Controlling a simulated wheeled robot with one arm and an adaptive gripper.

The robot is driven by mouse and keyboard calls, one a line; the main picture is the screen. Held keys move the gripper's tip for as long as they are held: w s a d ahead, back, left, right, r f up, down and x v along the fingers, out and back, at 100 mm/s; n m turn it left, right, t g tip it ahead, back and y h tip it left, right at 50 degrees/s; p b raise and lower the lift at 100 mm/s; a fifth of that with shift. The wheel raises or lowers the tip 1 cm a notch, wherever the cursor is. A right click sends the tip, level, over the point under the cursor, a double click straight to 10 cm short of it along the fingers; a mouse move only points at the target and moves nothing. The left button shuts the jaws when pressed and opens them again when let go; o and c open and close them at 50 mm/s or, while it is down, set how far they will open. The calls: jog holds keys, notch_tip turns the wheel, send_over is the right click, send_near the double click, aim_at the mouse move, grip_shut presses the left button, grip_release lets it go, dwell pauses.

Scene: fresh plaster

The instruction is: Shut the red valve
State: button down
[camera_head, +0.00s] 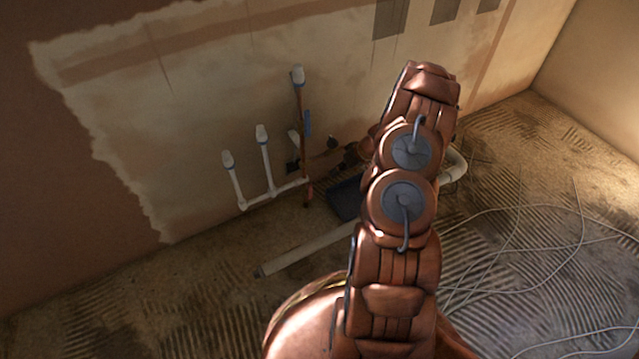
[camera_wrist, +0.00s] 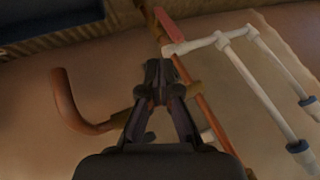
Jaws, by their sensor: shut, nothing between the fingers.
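A flat red lever (camera_wrist: 172,30), which looks like the handle of the red valve, shows at the top of the wrist view. It lies roughly in line with a copper pipe (camera_wrist: 197,88). In the head view a small reddish piece (camera_head: 308,194) at the pipe's lower end looks like the same lever. My gripper (camera_wrist: 158,68) is shut and empty. In the wrist view its fingertips appear just below and left of the lever, with no clear contact. The gripper is mostly hidden behind my arm in the head view. The valve's body cannot be made out.
White capped pipes (camera_head: 268,165) stand beside the copper pipe, near a blue handle (camera_head: 307,122). A curved copper pipe (camera_wrist: 68,105) lies left of my gripper. A dark tray (camera_head: 343,198) and a loose white pipe (camera_head: 300,250) lie on the floor. Cables (camera_head: 520,210) spread at right.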

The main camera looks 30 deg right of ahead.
aim_at(310, 189)
jog(key=b+x, duration=0.3)
jog(key=x, duration=0.7)
dwell(0.5)
